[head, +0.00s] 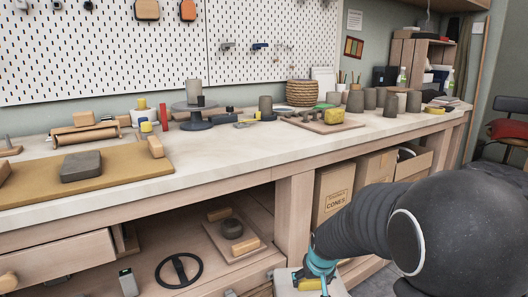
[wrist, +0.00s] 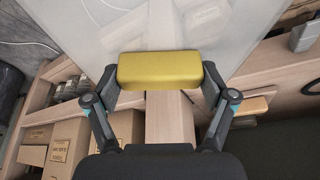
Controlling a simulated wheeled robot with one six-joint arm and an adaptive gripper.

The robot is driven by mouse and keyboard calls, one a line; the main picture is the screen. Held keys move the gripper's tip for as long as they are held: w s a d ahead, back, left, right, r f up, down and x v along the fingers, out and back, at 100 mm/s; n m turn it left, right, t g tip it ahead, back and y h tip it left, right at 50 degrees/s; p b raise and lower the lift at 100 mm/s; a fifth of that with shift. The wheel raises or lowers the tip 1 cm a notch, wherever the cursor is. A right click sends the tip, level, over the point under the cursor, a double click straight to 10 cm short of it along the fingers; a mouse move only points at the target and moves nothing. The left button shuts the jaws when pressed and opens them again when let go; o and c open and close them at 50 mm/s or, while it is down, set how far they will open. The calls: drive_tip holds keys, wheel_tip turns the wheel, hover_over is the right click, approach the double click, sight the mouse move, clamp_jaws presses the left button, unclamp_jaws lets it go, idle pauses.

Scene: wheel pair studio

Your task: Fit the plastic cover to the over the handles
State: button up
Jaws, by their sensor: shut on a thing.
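My gripper (wrist: 160,78) is shut on a yellow block (wrist: 158,66), with one finger at each end of it. A pale, see-through sheet (wrist: 235,25), which looks like the plastic cover, spreads beyond the block in the wrist view. A wooden post shows faintly through it. The block seems to be the sheet's grip, but the join is hidden. In the head view my gripper (head: 316,268) is low, in front of the bench, with the pale sheet (head: 337,288) at the bottom edge, partly cut off. I cannot tell which things are the handles.
The bench top (head: 240,150) carries grey cylinders (head: 355,101), a board with small parts (head: 320,126) and a brown mat (head: 110,182). The lower shelf holds a black wheel (head: 178,270) and a tray (head: 228,240). Cardboard boxes (head: 335,190) stand under the bench, near my arm.

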wheel_tip(320, 180, down, 10)
drive_tip(key=w+d+m, duration=0.1)
drive_tip(key=w+d, duration=0.1)
drive_tip(key=shift+d+r, duration=0.2)
